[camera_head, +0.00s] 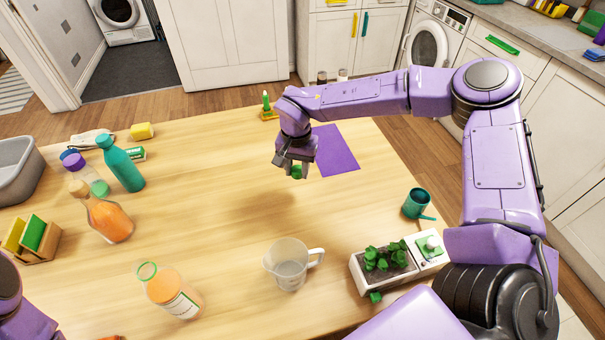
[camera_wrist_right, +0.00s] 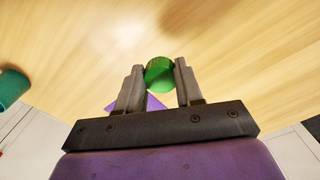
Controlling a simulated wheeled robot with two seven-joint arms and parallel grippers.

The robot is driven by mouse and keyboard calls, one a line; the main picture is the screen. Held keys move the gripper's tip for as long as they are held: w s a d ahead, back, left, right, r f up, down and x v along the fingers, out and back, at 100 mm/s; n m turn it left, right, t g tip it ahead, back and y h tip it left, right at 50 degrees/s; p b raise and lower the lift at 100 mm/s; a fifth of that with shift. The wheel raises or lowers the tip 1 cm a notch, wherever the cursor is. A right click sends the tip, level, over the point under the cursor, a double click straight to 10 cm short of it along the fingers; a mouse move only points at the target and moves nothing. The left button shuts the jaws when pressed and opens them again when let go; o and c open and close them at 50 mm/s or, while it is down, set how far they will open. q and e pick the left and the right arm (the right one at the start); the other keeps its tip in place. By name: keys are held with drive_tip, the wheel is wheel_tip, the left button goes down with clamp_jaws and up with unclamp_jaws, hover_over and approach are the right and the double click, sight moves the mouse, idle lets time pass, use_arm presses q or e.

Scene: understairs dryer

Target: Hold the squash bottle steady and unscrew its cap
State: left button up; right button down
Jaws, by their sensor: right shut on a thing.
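The squash bottle (camera_head: 172,294) stands at the front left of the table, holding orange liquid, with a white label. Its mouth is uncapped, with a green ring at the neck. My right gripper (camera_head: 296,168) is far to the right of and behind the bottle, above the table near the purple mat. It is shut on a green cap (camera_wrist_right: 160,74), which shows between the two fingers in the right wrist view. Part of my left arm shows at the lower left edge; its gripper is out of view, and no gripper shows on the bottle.
A clear jug (camera_head: 289,264) stands right of the bottle. A planter (camera_head: 372,276) and teal watering can (camera_head: 416,204) are at the right. An orange bottle with a tan cap (camera_head: 107,218) and teal bottle (camera_head: 122,165) stand left. The purple mat (camera_head: 336,150) looks bare. The table's middle is clear.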

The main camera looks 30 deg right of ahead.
hover_over(305, 186)
wheel_tip(305, 186, down, 5)
drive_tip(key=shift+d+f+p, duration=0.1)
drive_tip(key=shift+p, duration=0.25)
wheel_tip(305, 186, down, 3)
drive_tip(key=shift+r, duration=0.15)
drive_tip(key=shift+f, duration=0.25)
drive_tip(key=c, duration=0.7)
unclamp_jaws()
drive_tip(key=shift+c, duration=0.2)
